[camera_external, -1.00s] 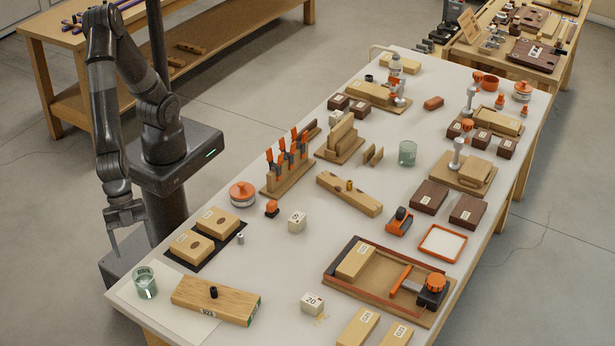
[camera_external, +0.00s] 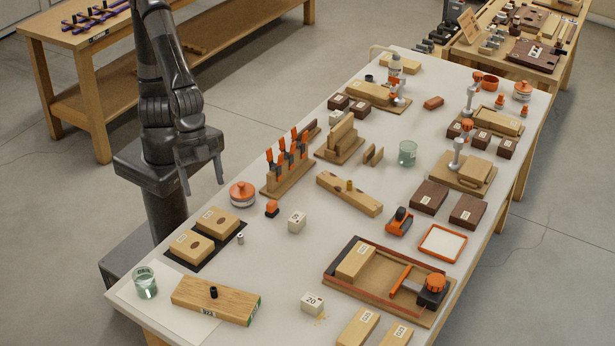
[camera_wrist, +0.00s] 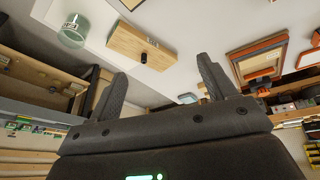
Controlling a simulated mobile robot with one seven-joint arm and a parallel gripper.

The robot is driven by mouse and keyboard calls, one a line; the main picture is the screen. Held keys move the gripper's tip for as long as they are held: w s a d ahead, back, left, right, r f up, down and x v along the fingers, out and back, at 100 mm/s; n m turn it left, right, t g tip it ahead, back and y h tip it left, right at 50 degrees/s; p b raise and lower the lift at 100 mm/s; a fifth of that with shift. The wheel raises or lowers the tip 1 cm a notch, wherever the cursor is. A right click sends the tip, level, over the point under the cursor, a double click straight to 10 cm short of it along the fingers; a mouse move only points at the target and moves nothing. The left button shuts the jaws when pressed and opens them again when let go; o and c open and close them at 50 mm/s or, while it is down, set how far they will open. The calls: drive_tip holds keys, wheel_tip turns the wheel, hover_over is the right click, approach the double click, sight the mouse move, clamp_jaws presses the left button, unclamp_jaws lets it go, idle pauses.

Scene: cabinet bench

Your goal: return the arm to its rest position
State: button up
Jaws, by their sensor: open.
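My gripper (camera_external: 203,180) hangs at the end of my folded arm, close to my column and beyond the bench's left edge in the external view. Its two fingers point down and stand apart, with nothing between them. In the wrist view my gripper (camera_wrist: 160,80) also shows two spread fingers with an empty gap. The white bench top (camera_external: 262,262) lies to the right of my gripper, which looks clear of it.
Near the bench's left edge are an orange-lidded round container (camera_external: 243,194), two wooden blocks on a black mat (camera_external: 217,250), a glass (camera_external: 146,282) and a long wooden block (camera_external: 215,301). A rack with orange-handled tools (camera_external: 288,165) stands farther back. Open floor lies behind my arm.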

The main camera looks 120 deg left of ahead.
drive_tip(key=s+a+r, duration=0.1)
drive_tip(key=a+r, duration=0.1)
drive_tip(key=a, duration=0.3)
drive_tip(key=s+a+r+n+t, duration=0.1)
drive_tip(key=a+r, duration=0.2)
drive_tip(key=a, duration=0.3)
drive_tip(key=s+a+r, duration=0.1)
drive_tip(key=a+r, duration=0.1)
drive_tip(key=a, duration=0.3)
drive_tip(key=s+a+n+y, duration=0.1)
drive_tip(key=s+a, duration=0.3)
drive_tip(key=s, duration=0.2)
drive_tip(key=s+a+r+n+t+y, duration=0.1)
drive_tip(key=s+a+n, duration=0.1)
drive_tip(key=s, duration=0.5)
drive_tip(key=shift+a+r, duration=0.25)
drive_tip(key=shift+a, duration=0.65)
drive_tip(key=shift+o, duration=0.3)
